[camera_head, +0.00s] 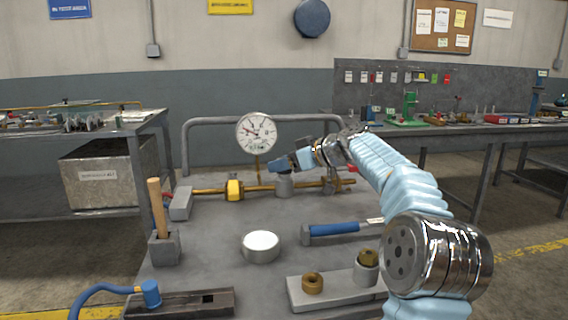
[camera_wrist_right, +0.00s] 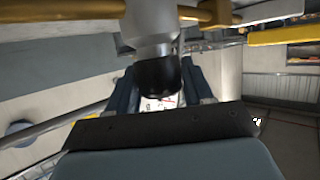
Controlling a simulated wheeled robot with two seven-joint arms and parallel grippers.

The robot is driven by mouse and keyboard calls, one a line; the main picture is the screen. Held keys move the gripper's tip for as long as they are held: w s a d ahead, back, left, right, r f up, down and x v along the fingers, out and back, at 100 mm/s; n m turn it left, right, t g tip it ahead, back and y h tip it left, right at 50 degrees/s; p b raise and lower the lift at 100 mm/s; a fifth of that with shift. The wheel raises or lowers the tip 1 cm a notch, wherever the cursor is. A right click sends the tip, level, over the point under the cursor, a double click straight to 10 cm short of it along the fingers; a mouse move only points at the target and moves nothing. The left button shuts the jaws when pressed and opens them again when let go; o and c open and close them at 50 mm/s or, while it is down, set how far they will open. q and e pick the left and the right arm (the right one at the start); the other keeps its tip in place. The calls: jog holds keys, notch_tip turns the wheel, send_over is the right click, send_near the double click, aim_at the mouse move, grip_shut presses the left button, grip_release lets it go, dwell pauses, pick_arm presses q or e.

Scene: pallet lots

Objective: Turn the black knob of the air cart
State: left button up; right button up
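The air cart (camera_head: 215,225) has a grey top, with a white round gauge (camera_head: 256,132) over a brass pipe (camera_head: 208,191). The black knob (camera_wrist_right: 158,76) shows in the right wrist view, on the end of a grey stem (camera_wrist_right: 150,22). My right gripper (camera_head: 283,164) lies level over a grey fitting (camera_head: 284,187) on the pipe and hides the knob in the head view. In the wrist view its two fingers (camera_wrist_right: 160,85) are on both sides of the knob. Whether they touch it cannot be made out. My left gripper is out of view.
On the cart are a yellow fitting (camera_head: 234,190), a blue-handled hammer (camera_head: 335,229), a round silver-topped piece (camera_head: 261,246), a wood-handled tool (camera_head: 157,205), a block with brass rings (camera_head: 325,296) and a blue hose (camera_head: 105,291). A grey rail (camera_head: 215,120) stands behind. Workbenches flank the cart.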

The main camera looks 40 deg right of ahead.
jog(key=c, duration=0.4)
jog(key=shift+a+f+m+h+b, duration=0.1)
jog(key=shift+f+m+h+b, duration=0.25)
jog(key=shift+b, duration=0.5)
jog(key=shift+r+m+t+h+b, duration=0.1)
jog(key=shift+m+t+h+b, duration=0.2)
jog(key=shift+h+b, duration=0.1)
jog(key=shift+r+m+h, duration=0.15)
jog(key=shift+m+h, duration=0.1)
jog(key=shift+h, duration=0.1)
jog(key=shift+r, duration=0.1)
jog(key=o, duration=1)
jog(key=shift+c, duration=0.2)
